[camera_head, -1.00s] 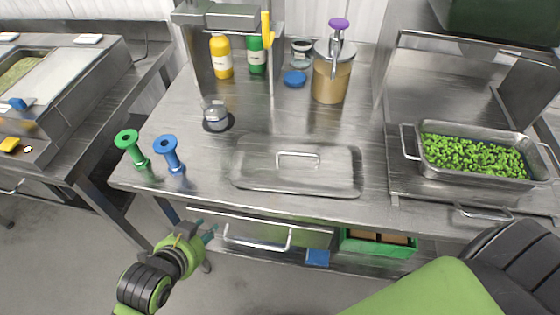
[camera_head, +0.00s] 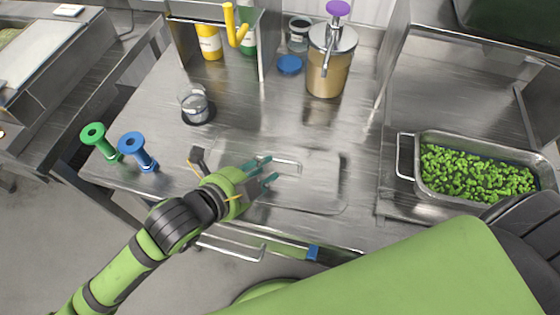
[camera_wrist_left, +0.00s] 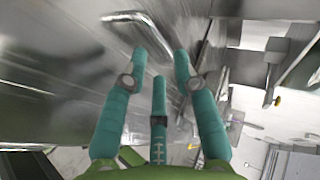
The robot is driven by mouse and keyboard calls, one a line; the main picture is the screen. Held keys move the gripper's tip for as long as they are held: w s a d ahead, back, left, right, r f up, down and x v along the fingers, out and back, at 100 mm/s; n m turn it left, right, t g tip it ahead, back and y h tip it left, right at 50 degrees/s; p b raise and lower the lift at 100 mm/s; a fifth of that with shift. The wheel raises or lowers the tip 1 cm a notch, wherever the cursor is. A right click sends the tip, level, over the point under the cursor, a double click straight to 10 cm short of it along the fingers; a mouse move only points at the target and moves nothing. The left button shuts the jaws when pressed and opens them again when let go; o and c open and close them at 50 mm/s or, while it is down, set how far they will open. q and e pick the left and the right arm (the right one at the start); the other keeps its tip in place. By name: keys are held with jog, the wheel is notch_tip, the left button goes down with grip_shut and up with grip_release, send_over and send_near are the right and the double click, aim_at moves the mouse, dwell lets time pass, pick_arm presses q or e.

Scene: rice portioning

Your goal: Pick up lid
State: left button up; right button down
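The flat metal lid (camera_head: 318,190) lies on the steel worktop, and its raised bar handle (camera_head: 292,163) points up. My left gripper (camera_head: 270,169) reaches over the left part of the lid, with its teal fingers spread at the handle. The gripper's own body hides part of the lid's left side. In the left wrist view the handle (camera_wrist_left: 128,16) runs just beyond and between the fingertips (camera_wrist_left: 160,62). The fingers are apart and hold nothing; contact with the handle cannot be told. My right gripper is out of view.
A pan of green peas (camera_head: 405,160) stands at the right. A pump container (camera_head: 328,75) and blue cap (camera_head: 289,65) are at the back. A glass jar (camera_head: 195,103) stands behind the gripper.

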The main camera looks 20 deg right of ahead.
aim_at(276, 161)
pick_arm(q)
jog(key=x, duration=0.3)
jog(key=shift+w+d+p, duration=0.15)
jog(key=shift+d+p, duration=0.15)
jog(key=shift+p, duration=0.1)
jog(key=shift+w+d+f, duration=0.15)
jog(key=shift+d+f, duration=0.05)
jog(key=shift+d, duration=0.05)
jog(key=shift+w+d, duration=0.1)
grip_shut()
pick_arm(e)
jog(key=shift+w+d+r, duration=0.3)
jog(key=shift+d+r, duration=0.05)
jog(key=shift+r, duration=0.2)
pick_arm(q)
jog(key=shift+r, duration=0.1)
